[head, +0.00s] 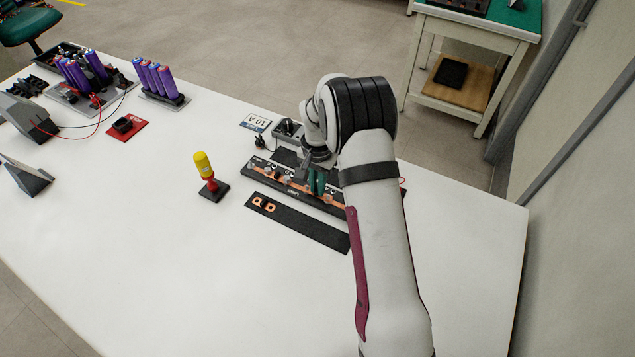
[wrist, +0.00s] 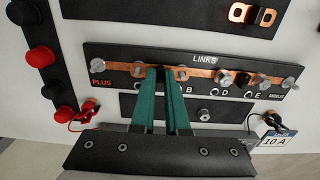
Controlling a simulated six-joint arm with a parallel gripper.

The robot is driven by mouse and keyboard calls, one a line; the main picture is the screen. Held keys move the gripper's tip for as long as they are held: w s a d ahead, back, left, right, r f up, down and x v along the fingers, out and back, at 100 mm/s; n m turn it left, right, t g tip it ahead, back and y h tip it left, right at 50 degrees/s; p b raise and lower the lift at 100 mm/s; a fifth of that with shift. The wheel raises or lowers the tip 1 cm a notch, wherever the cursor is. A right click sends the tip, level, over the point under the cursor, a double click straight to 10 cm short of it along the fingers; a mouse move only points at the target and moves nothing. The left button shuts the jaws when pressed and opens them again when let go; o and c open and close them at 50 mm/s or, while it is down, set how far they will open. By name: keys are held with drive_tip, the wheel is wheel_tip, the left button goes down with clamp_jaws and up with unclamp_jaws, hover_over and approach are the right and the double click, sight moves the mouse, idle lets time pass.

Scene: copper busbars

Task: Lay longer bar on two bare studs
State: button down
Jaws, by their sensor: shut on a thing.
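The longer copper bar (wrist: 119,66) is at my gripper (wrist: 160,72), over the left part of the black LINKS board (wrist: 103,51). My gripper's green fingers are shut on the bar's middle, and they hide that part. In the wrist view, the bar lies in line with the row of silver studs, near the left stud (wrist: 97,65) and another stud (wrist: 137,69). I cannot tell whether it rests on the studs or hangs just above. In the head view, my gripper (head: 316,184) is over the board, and my arm hides its right part.
A shorter copper bar (head: 263,204) with a black middle knob lies on the black strip (head: 310,226) in front of the board. More copper (wrist: 275,81) spans the board's right studs. A yellow-handled tool (head: 203,165) stands to the left. The front of the table (head: 190,270) is clear.

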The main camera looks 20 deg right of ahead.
drive_tip(key=shift+f, duration=0.25)
drive_tip(key=c, duration=0.8)
unclamp_jaws()
drive_tip(key=shift+c, duration=0.2)
drive_tip(key=shift+r, duration=3.05)
